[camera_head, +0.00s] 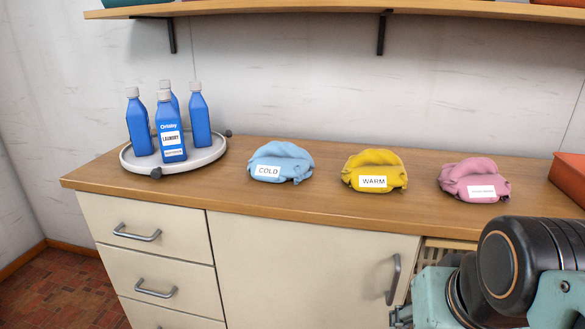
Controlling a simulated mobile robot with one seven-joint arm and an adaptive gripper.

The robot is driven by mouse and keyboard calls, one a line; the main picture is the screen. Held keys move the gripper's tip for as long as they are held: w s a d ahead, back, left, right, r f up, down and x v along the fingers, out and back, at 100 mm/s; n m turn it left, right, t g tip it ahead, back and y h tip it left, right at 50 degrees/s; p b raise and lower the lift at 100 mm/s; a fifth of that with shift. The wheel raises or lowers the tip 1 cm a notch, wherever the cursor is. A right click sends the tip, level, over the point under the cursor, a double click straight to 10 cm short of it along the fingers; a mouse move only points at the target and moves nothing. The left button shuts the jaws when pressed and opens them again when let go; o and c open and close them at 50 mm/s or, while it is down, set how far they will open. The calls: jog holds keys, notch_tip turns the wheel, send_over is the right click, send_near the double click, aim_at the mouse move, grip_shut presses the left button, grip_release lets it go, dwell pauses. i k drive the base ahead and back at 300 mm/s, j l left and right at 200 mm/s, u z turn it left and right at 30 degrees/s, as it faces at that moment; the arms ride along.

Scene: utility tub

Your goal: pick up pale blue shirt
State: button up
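The pale blue shirt (283,158) is a crumpled bundle with a white label reading COLD. It lies on the wooden counter, left of the yellow bundle, and nothing covers it. My arm shows at the lower right, in front of the counter and well apart from the shirt. My gripper's fingers cannot be made out in this view, so nothing shows of what it may hold.
A yellow bundle (375,171) labelled WARM and a pink bundle (475,181) lie to the right on the counter (235,188). A round tray (203,161) with several blue bottles stands left. An orange-red container (570,177) is at the right edge. A shelf (290,8) hangs above.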

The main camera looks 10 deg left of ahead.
aim_at(275, 162)
jog(key=u, duration=0.75)
